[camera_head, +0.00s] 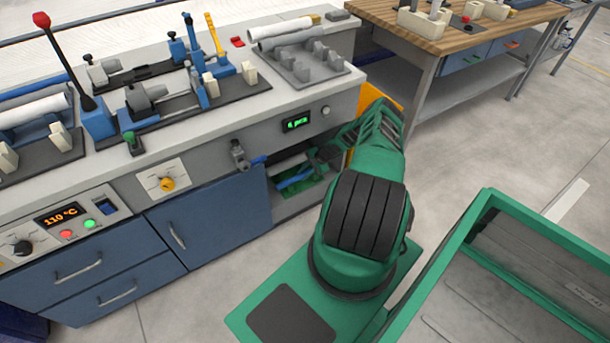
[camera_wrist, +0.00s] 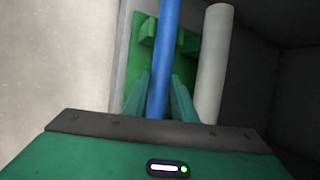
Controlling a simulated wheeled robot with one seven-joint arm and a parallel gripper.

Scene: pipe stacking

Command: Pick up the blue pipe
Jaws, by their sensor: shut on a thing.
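The blue pipe (camera_wrist: 166,55) runs up through the middle of the wrist view, between the two green fingers of my gripper (camera_wrist: 160,95). My gripper is shut on it. In the head view the blue pipe (camera_head: 294,178) shows inside the open cabinet bay under the counter, above a green surface. My green arm reaches into that bay from the right and hides part of it. A light grey pipe (camera_wrist: 214,60) stands beside the blue one in the wrist view, apart from my fingers.
A green holder (camera_wrist: 150,45) lies behind the pipes. The bay's dark wall (camera_wrist: 280,85) is close on the right in the wrist view. The blue cabinet door (camera_head: 210,215) is left of the bay. A green-rimmed bin (camera_head: 470,235) stands at the lower right.

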